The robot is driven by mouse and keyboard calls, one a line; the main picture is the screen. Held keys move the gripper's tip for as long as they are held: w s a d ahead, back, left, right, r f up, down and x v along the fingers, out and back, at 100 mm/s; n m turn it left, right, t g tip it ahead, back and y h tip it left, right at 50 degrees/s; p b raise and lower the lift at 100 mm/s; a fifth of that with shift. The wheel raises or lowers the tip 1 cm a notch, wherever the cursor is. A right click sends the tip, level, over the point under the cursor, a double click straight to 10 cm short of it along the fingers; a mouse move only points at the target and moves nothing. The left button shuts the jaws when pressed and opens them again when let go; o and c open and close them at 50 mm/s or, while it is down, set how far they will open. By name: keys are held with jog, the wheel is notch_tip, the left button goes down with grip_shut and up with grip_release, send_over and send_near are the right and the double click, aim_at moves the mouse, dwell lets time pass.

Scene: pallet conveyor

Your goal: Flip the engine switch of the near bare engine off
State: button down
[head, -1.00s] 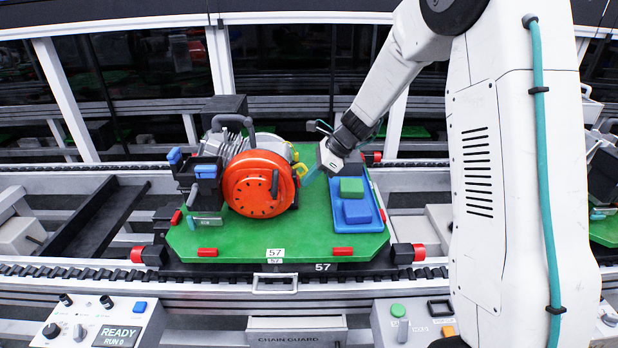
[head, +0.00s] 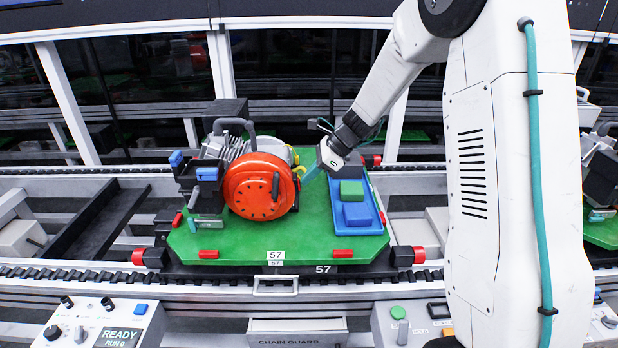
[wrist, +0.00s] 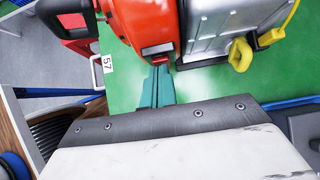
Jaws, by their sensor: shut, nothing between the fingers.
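The near bare engine, with a round orange cover (head: 247,187) and grey finned body, stands on a green pallet board (head: 230,243) marked 57. Its orange cover also fills the upper middle of the wrist view (wrist: 135,20). A small red switch (wrist: 158,62) shows at the lower edge of the cover in the wrist view; its position is hard to read. My gripper (head: 310,173) is to the right of the engine, and its teal fingers (wrist: 158,72) are shut and empty. The fingertips are at the red switch; I cannot tell whether they touch it.
A blue tray (head: 345,227) with green and blue blocks lies on the board, right of the engine. A yellow handle (wrist: 240,54) is close to the right of my fingers. A control panel (head: 100,325) is at the front left. Another engine pallet is partly visible at far right.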

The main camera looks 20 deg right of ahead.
jog(key=shift+d, duration=0.1)
jog(key=d+f+v, duration=0.1)
jog(key=v, duration=1.2)
jog(key=shift+s+d+f, duration=0.2)
jog(key=shift+s, duration=0.15)
jog(key=shift+w+d+f, duration=0.15)
jog(key=shift+d+f, duration=0.1)
jog(key=shift+f, duration=0.5)
jog(key=shift+f, duration=0.1)
